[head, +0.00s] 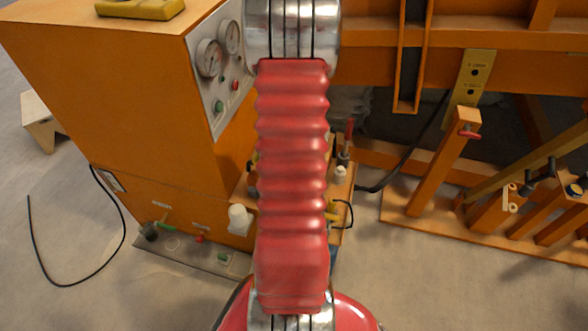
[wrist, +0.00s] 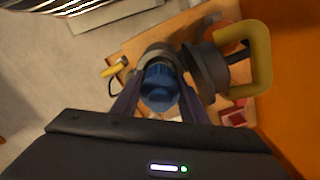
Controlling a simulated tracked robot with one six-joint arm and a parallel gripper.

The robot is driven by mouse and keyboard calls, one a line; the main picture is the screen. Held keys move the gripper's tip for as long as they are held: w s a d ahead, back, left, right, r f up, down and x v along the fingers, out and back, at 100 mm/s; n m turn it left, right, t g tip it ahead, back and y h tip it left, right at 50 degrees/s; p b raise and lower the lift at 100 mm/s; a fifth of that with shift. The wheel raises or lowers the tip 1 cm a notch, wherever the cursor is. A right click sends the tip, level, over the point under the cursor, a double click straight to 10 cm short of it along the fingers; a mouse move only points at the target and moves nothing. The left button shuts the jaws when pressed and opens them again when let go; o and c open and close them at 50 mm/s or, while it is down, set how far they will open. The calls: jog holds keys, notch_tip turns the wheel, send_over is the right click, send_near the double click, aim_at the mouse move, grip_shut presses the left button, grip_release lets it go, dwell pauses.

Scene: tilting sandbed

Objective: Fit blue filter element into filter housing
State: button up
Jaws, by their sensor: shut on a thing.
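In the wrist view my gripper (wrist: 160,90) is shut on the blue filter element (wrist: 160,83), with one dark finger on each side of it. A round grey-beige part (wrist: 152,51), which looks like the filter housing, shows just beyond the blue element and partly behind it. I cannot tell whether the element is inside it, touching it or in front of it. A dark grey round piece with a yellow handle (wrist: 258,58) is close to the right. In the head view my red-sleeved arm hides the gripper and the blue element.
An orange cabinet (head: 110,90) with gauges stands at the left. An orange frame (head: 440,210) with levers is at the right. A small wooden board (head: 342,195) with fittings lies behind my arm. A black cable (head: 75,285) curls on open floor at left.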

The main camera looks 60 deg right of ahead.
jog(key=shift+f, duration=1.4)
jog(key=shift+r, duration=0.5)
jog(key=shift+r, duration=0.35)
jog(key=shift+r, duration=0.3)
jog(key=shift+f, duration=1.15)
dwell(1.8)
jog(key=o, duration=1.2)
jog(key=shift+r, duration=0.1)
notch_tip(320, 180, up, 14)
jog(key=shift+f, duration=0.2)
dwell(0.4)
